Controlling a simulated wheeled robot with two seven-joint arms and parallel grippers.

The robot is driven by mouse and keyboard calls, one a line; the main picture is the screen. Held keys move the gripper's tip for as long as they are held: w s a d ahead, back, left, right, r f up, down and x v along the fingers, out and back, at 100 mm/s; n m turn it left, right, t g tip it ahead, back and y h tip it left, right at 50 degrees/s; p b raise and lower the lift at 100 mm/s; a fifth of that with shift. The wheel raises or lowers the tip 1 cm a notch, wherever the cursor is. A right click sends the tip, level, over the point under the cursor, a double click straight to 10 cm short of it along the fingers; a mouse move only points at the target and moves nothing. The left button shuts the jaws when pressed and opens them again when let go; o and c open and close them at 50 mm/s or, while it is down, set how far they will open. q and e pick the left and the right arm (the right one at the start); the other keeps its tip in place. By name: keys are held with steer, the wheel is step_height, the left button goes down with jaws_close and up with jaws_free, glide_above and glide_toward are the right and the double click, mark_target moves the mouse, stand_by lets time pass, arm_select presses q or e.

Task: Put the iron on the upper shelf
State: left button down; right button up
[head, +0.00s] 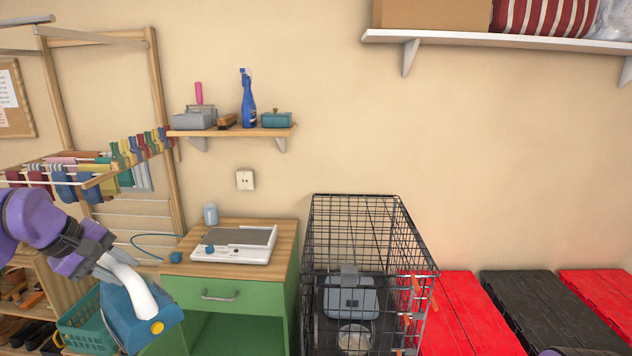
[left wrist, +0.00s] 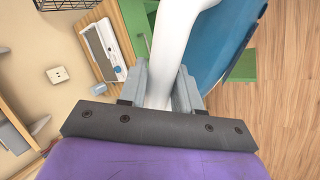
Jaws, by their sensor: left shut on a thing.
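The iron (head: 133,318) has a blue body and a white handle. My left gripper (head: 112,262) is shut on the white handle and holds the iron in front of the green cabinet, at the lower left of the head view. In the left wrist view the handle of the iron (left wrist: 168,55) runs between the fingers of my left gripper (left wrist: 160,85), with the blue body beyond it. A wooden wall shelf (head: 232,131) is above the cabinet. A longer white shelf (head: 500,39) is higher, at the upper right. My right gripper is not in view.
The wooden shelf holds a grey dustpan-like item, a brush, a blue spray bottle (head: 248,98) and a teal box (head: 277,119). A white device (head: 235,245) lies on the green cabinet (head: 222,292). A black wire cage (head: 365,265) stands beside it. A drying rack (head: 160,110) is left.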

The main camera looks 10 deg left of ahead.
arm_select(q)
steer(key=d+m+h, duration=0.1)
steer(key=d+m, duration=0.1)
steer(key=w+d+f+m+g+h+b, duration=0.1)
steer(key=d+m, duration=0.1)
steer(key=d, duration=0.1)
steer(key=w+d+f+m+g+b, duration=0.1)
steer(key=d, duration=0.1)
steer(key=shift+d+m+h, duration=0.2)
steer(key=shift+m+h, duration=0.2)
steer(key=s+d+f+m+g+b, duration=0.1)
steer(key=d+f+m+g+b, duration=0.1)
steer(key=d+f, duration=0.7)
steer(key=s+d+f+m+g+h+b, duration=0.1)
steer(key=d+f+m+b, duration=0.4)
steer(key=d+f, duration=0.5)
step_height(320, 180, down, 6)
steer(key=shift+s+g, duration=0.4)
steer(key=shift+g, duration=0.2)
steer(key=shift+d, duration=0.1)
